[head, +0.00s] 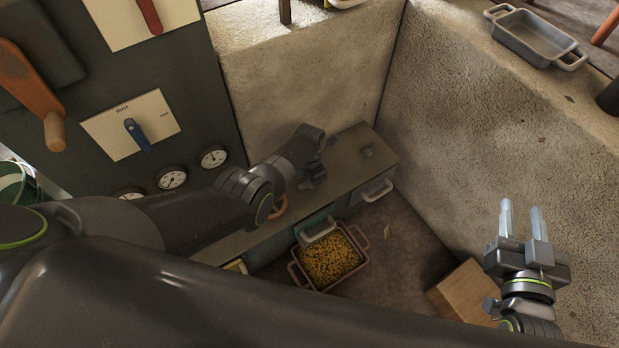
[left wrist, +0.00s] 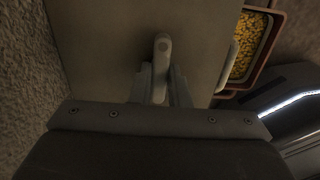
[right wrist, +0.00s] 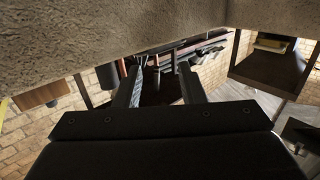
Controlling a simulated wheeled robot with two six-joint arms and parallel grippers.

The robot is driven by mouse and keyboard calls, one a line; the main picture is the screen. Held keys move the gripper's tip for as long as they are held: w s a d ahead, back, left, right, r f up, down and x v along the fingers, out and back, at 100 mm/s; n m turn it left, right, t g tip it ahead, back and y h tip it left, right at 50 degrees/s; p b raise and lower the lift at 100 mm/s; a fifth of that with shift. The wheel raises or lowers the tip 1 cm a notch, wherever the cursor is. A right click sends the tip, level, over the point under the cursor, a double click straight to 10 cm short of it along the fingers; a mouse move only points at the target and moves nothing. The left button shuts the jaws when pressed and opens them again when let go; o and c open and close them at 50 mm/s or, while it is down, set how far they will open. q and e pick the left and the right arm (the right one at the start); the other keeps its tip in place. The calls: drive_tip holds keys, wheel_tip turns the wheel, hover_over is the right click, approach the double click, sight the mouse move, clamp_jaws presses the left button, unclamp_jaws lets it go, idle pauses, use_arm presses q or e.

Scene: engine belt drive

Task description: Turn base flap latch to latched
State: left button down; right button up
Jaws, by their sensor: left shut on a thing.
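In the left wrist view, a small grey lever (left wrist: 162,55) with a rounded end, apparently the flap latch, stands on a flat grey surface (left wrist: 100,40) between the fingers of my left gripper (left wrist: 160,88). The gripper is shut on it. In the head view, my left gripper (head: 316,176) is down at the machine's low base (head: 345,155), and the arm and gripper hide the lever. I cannot tell the flap's edges or whether the latch is latched. My right gripper (head: 522,215) is open and empty at the right, fingers pointing up, away from the base.
A tray of yellow grains (head: 330,258) stands on the floor before the base. Grey handles (head: 377,191) stick out from the base front. The dark panel (head: 190,110) with gauges and levers rises at left. A rough wall (head: 480,130) and a wooden block (head: 462,293) are right.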

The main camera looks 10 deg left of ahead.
use_arm(q)
drive_tip(key=c, duration=1.4)
unclamp_jaws()
